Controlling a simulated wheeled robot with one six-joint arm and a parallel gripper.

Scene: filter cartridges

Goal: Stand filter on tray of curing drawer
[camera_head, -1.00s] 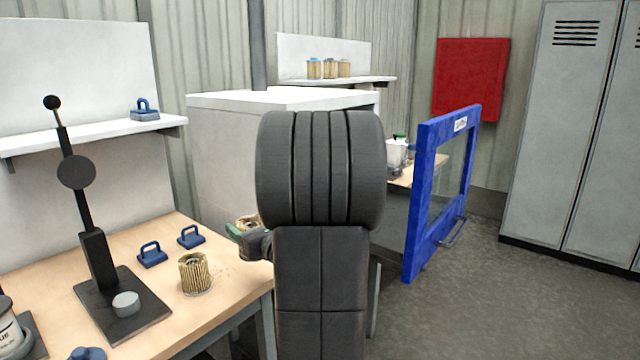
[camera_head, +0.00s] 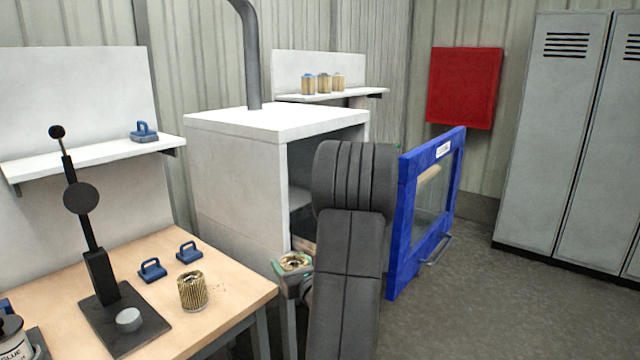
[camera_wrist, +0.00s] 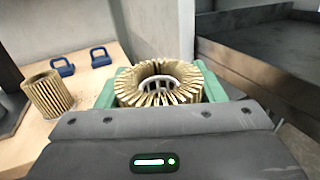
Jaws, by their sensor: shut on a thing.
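My gripper (camera_head: 294,268) is shut on a pleated filter (camera_head: 295,260), whose round open top faces up. In the wrist view the held filter (camera_wrist: 160,84) sits between green jaws, upright as far as I can see; its lower part is hidden. The curing drawer cabinet (camera_head: 225,165) is the white box with its dark front opening facing right. In the wrist view a dark tray (camera_wrist: 265,65) lies inside it, to the right of and beyond the held filter. The blue framed door (camera_head: 408,215) stands open. My arm covers part of the opening.
Another filter (camera_head: 192,291) stands on the wooden bench (camera_head: 225,280), near two blue-handled blocks (camera_head: 152,270) and a black press stand (camera_head: 125,325). Small filters (camera_head: 322,83) stand on a back shelf. The floor (camera_head: 480,310) right of the door is clear.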

